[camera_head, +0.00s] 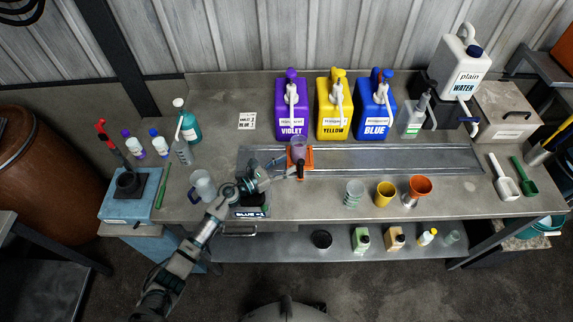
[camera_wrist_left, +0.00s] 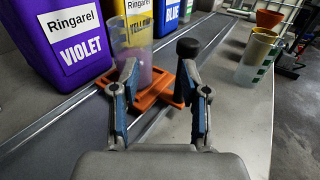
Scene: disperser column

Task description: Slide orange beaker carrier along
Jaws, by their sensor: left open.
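The orange beaker carrier (camera_head: 308,159) sits on the metal track (camera_head: 390,157) in front of the violet dispenser (camera_head: 290,107). A clear beaker (camera_head: 299,146) with purple content stands in it. The carrier's black-knobbed handle (camera_head: 300,170) is at its front; the knob shows upright in the left wrist view (camera_wrist_left: 188,47). My left gripper (camera_head: 285,171) is open just left of the handle. In the left wrist view its fingers (camera_wrist_left: 161,78) point toward the carrier (camera_wrist_left: 157,92), and the right finger overlaps the handle's lower part. Whether they touch cannot be told. My right gripper is not in view.
Yellow (camera_head: 334,110) and blue (camera_head: 374,112) dispensers stand behind the track, right of the violet one. The track right of the carrier is clear. A clear beaker (camera_head: 354,194), yellow cup (camera_head: 385,194) and orange funnel (camera_head: 420,186) stand in front of it.

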